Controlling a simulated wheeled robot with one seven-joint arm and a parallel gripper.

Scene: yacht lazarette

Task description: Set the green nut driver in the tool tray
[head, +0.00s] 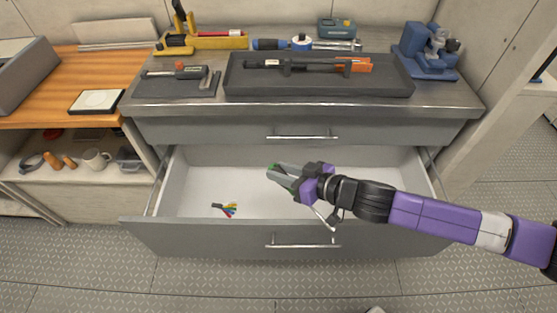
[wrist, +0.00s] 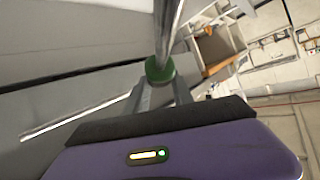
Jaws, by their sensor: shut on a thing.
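My gripper (head: 284,177) is over the open drawer, with its fingers shut on the green nut driver. In the wrist view the nut driver's green handle (wrist: 160,70) sits between the fingertips (wrist: 160,88), and a bright metal shaft runs up out of the picture. In the head view only small green parts (head: 293,190) show by the fingers; the rest is mostly hidden. A dark grey tray (head: 318,89) lies on the cabinet top, holding a long black and orange tool. A yellow holder (head: 236,42) with tools stands behind it. I cannot tell which is the tool tray.
The open drawer (head: 190,190) is mostly bare, with a small multicoloured item (head: 226,209) at its front left. A smaller dark tray (head: 180,84) and a blue vise (head: 428,50) stand on the cabinet top. A wooden bench (head: 60,85) adjoins at left.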

